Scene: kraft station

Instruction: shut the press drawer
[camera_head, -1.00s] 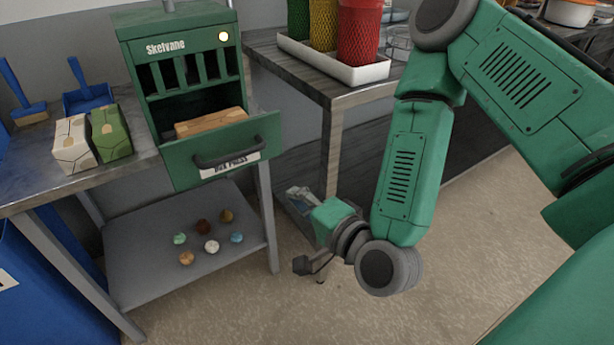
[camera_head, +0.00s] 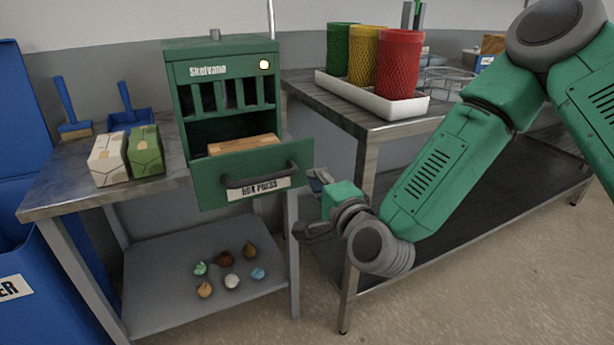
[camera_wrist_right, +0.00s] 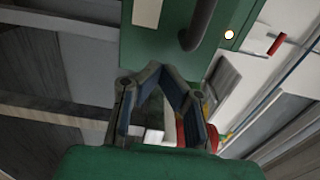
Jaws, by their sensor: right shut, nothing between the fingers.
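The green box press (camera_head: 220,90) stands on the left table. Its drawer (camera_head: 215,194) is pulled out toward me, with a dark bar handle (camera_head: 258,179) and a "BOX PRESS" label on the front. A flat brown cardboard piece (camera_head: 243,145) shows inside it. My right gripper (camera_head: 318,179) is shut and empty, just right of the drawer front, with no clear contact. In the right wrist view, the shut fingers (camera_wrist_right: 162,74) are below the green drawer front (camera_wrist_right: 170,35) and its handle (camera_wrist_right: 203,22). My left gripper is not in view.
Two cartons, white (camera_head: 108,160) and green (camera_head: 146,152), stand left of the press. Several small crumpled balls (camera_head: 226,257) lie on the lower shelf. The right table (camera_head: 330,112) holds a white tray (camera_head: 375,100) with three mesh cups. Open floor lies in front.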

